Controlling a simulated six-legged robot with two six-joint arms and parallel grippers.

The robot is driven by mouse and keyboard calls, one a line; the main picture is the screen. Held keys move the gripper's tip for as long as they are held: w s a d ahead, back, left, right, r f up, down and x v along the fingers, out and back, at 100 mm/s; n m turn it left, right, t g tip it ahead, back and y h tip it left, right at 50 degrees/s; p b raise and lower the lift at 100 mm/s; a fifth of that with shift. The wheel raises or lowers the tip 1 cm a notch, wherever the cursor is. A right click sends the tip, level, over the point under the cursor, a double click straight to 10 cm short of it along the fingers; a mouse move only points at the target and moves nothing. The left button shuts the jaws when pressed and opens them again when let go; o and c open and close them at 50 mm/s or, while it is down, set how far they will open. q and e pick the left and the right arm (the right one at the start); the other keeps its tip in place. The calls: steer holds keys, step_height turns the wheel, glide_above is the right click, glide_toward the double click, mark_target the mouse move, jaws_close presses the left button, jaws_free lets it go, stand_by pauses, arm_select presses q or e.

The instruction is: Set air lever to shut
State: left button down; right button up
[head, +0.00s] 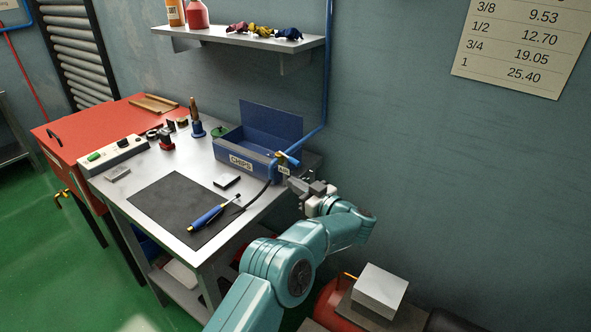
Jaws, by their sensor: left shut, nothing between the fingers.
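The air valve with its small blue lever (291,160) sits at the right end of the chips box, where the blue air pipe (326,75) comes down the wall. A yellowish part shows beside the lever, and a small white tag (284,170) hangs just below. The lever's exact setting is too small to tell. My left gripper (291,183) is shut and empty, just below and in front of the tag, close to the valve. I cannot tell whether it touches anything. My right gripper is out of view.
The blue chips box (234,149) stands open at the bench's back. A black mat (165,205) holds a blue-handled tool (206,217). A dark hose (258,196) runs along the bench edge. A shelf (240,37) is above.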

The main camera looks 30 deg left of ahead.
arm_select(q)
step_height(320, 180, down, 12)
steer(key=s+a+r+m+t+h, duration=0.1)
steer(key=s+m+t+h, duration=0.1)
steer(key=m+t+h, duration=0.45)
steer(key=s+d+f+m+g+h, duration=0.1)
steer(key=s+d+f+m+h, duration=0.25)
steer(key=f, duration=0.25)
steer(key=s+d+f+m+g+h, duration=0.1)
steer(key=s+d+f+m+h, duration=0.1)
steer(key=s+f, duration=0.3)
steer(key=s+d+f+g+h, duration=0.2)
steer(key=s+d, duration=0.3)
steer(key=s, duration=0.4)
steer(key=s+d+f+g+h, duration=0.3)
steer(key=s+d+g+h, duration=0.1)
steer(key=s, duration=0.6)
steer(key=s+d+f+g+h, duration=0.3)
steer(key=s+d, duration=0.4)
steer(key=s, duration=0.3)
steer(key=shift+s+m+g, duration=0.2)
steer(key=shift+m+g, duration=0.15)
steer(key=shift+m, duration=0.05)
steer(key=shift+a+f, duration=0.1)
steer(key=shift+a, duration=0.05)
